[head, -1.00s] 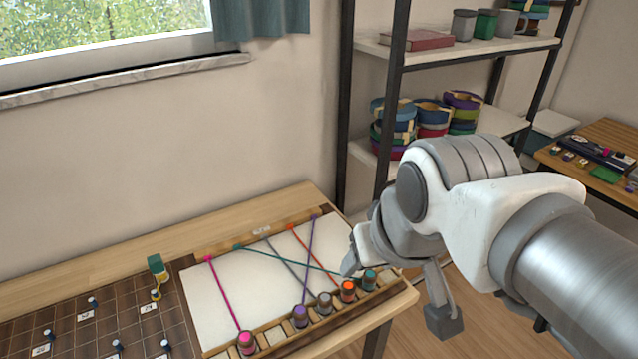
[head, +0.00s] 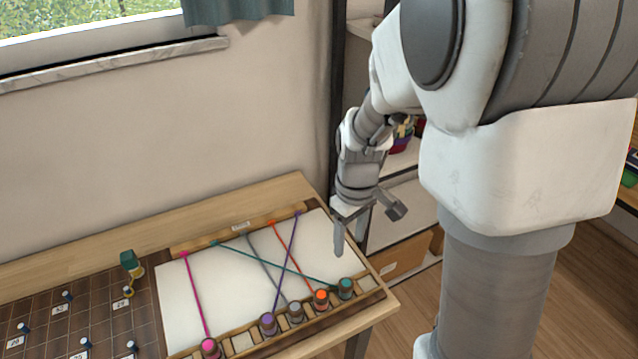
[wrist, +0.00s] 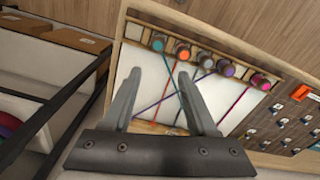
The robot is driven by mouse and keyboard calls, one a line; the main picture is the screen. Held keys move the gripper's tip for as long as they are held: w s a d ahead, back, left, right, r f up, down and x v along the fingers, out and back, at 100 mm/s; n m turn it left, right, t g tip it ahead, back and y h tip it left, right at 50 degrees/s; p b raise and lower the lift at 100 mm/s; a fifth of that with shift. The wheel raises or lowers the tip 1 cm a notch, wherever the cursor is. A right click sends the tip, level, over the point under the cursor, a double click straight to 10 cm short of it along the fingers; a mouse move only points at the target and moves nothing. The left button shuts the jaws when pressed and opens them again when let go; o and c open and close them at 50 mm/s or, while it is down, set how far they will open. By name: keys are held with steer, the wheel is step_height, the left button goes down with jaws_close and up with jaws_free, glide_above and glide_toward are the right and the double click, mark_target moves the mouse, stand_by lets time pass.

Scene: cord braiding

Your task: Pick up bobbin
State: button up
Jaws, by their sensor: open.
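Several bobbins sit in the slotted front rail of a white braiding board (head: 185,300): pink (head: 209,348), purple (head: 268,324), grey (head: 295,312), orange (head: 321,300) and teal (head: 345,289). Each has a cord running to the back rail, some crossing. My gripper (head: 350,240) is open and empty, pointing down above the board's right part, apart from the bobbins. In the wrist view, my gripper (wrist: 160,76) has its fingers spread, with the teal bobbin (wrist: 158,42) and orange bobbin (wrist: 182,52) beyond the tips. Which bobbin is meant cannot be told.
A dark gridded panel (head: 110,335) with pegs and number labels lies left of the board. A teal-topped spool (head: 131,263) stands on it. The rail has empty slots between pink and purple and right of teal. A shelf stands behind my arm.

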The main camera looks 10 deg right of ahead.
mark_target(346, 283)
step_height(346, 283, down, 13)
steer(key=shift+r+b, duration=0.1)
steer(key=shift+b, duration=0.65)
steer(key=shift+w+d+f+b, duration=0.1)
steer(key=shift+f+b, duration=0.1)
steer(key=shift+f, duration=1.15)
steer(key=shift+w+d+f+b, duration=0.1)
steer(key=shift+f+b, duration=0.05)
steer(key=shift+f, duration=1.15)
jaws_close()
